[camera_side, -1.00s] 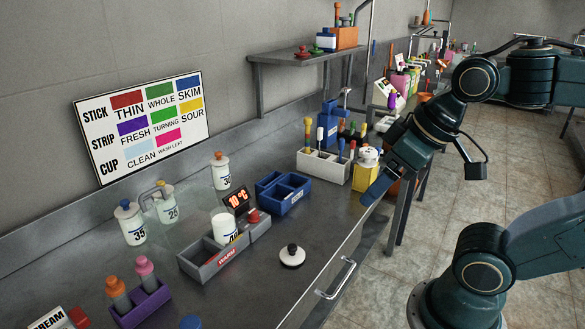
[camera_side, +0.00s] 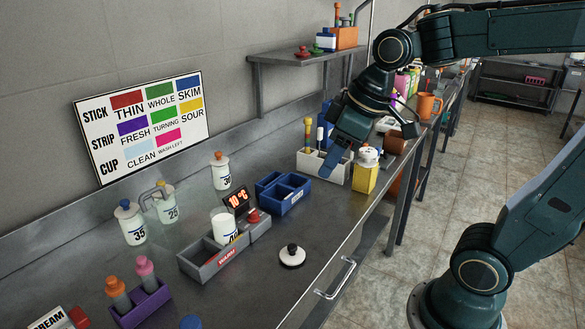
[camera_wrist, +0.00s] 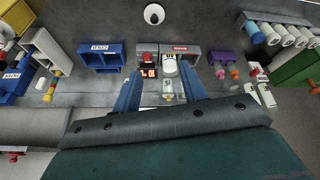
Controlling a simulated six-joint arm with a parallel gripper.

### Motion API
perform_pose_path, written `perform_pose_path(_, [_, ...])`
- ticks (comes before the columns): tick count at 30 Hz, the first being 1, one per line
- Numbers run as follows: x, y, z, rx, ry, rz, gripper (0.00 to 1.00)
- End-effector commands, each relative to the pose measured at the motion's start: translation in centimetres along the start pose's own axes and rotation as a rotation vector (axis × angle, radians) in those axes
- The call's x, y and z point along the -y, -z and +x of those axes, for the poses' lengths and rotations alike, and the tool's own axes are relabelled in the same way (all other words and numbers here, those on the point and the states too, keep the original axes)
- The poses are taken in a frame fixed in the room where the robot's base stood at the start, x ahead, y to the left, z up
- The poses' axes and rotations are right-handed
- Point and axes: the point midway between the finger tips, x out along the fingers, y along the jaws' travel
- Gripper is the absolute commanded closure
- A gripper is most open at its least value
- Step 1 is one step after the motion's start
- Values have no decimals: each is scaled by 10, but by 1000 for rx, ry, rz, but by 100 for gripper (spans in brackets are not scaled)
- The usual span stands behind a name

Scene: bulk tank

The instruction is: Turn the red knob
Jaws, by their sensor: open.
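The red knob (camera_side: 253,215) sits on a small grey unit (camera_side: 262,230), in front of a display (camera_side: 236,198) reading 10 °C. In the wrist view the knob (camera_wrist: 147,57) shows beside the display (camera_wrist: 148,73), between and beyond my fingers. A grey tray (camera_side: 193,265) with a red label adjoins the unit and holds a white cup (camera_side: 222,226). My gripper (camera_side: 332,164) is above the bench's far part, right of the knob in the side view, and touches nothing that I can see. In the wrist view its two blue fingers (camera_wrist: 160,92) are apart and empty.
A blue divided bin (camera_side: 283,202) stands between the knob and a white rack (camera_side: 324,172) near my gripper. A yellow-bodied container (camera_side: 364,178) stands close by. White numbered bottles (camera_side: 131,228) line the wall side.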

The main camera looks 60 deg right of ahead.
Motion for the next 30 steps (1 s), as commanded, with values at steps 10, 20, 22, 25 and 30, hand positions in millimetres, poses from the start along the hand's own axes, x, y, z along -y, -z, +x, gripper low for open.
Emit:
perform_pose_path(10, [-34,53,42,30,79,-171,58])
perform_pose_path(20, [-73,88,95,30,166,-323,58])
perform_pose_path(22, [-81,94,108,26,185,-354,58])
perform_pose_path(25, [-92,100,123,19,208,-391,58])
perform_pose_path(30, [-104,105,142,8,235,-436,58])
